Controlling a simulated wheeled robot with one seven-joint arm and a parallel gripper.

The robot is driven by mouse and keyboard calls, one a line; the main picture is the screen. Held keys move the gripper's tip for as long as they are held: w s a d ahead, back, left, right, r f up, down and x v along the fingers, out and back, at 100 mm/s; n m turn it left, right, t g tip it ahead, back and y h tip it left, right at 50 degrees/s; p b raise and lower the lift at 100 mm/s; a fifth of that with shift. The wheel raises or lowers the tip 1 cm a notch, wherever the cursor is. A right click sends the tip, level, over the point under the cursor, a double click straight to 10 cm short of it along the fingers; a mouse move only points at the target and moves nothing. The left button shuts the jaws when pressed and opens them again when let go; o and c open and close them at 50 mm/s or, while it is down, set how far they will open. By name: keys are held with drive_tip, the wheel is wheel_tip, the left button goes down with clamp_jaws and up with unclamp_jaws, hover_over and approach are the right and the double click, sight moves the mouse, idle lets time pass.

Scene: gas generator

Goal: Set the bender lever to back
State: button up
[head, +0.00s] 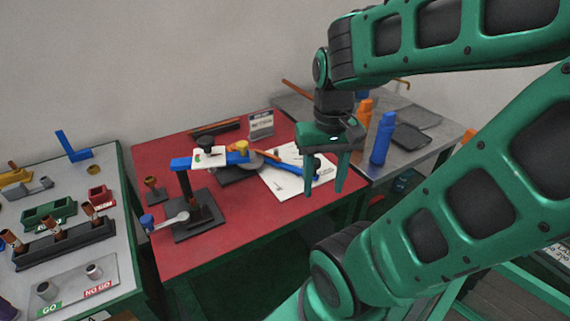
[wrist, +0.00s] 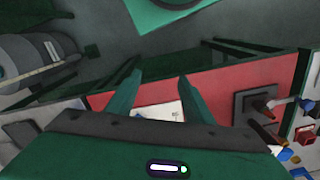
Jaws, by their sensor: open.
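The bender (head: 236,170) appears to be the dark round-bodied device on the red table (head: 150,158). A long lever with a blue grip (head: 291,167) extends from it to the right, over a white sheet (head: 290,183). My gripper (head: 324,190) hangs fingers down near the table's right edge, just right of the lever's grip end, apart from it as far as I can tell. The gripper is open and empty. In the wrist view its two spread green fingers (wrist: 158,82) show; the lever cannot be made out there.
A black-based stand with a blue crossbar (head: 182,163) stands left of the bender. A grey table (head: 440,130) on the right holds a blue bottle-like object (head: 382,138) near the gripper. A left bench (head: 110,275) carries fixtures and gauges. A small sign (head: 261,124) stands behind.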

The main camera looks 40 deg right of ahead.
drive_tip(key=shift+s+r, duration=0.15)
drive_tip(key=shift+s, duration=0.15)
drive_tip(key=w+d+r+m, duration=0.3)
drive_tip(key=w+d+m, duration=1)
drive_tip(key=w+m, duration=0.3)
drive_tip(key=shift+m, duration=0.3)
drive_tip(key=f, duration=0.3)
drive_tip(key=s+f, duration=0.1)
drive_tip(key=f, duration=0.6)
drive_tip(key=shift+s+f, duration=0.3)
drive_tip(key=shift+f, duration=0.1)
clamp_jaws()
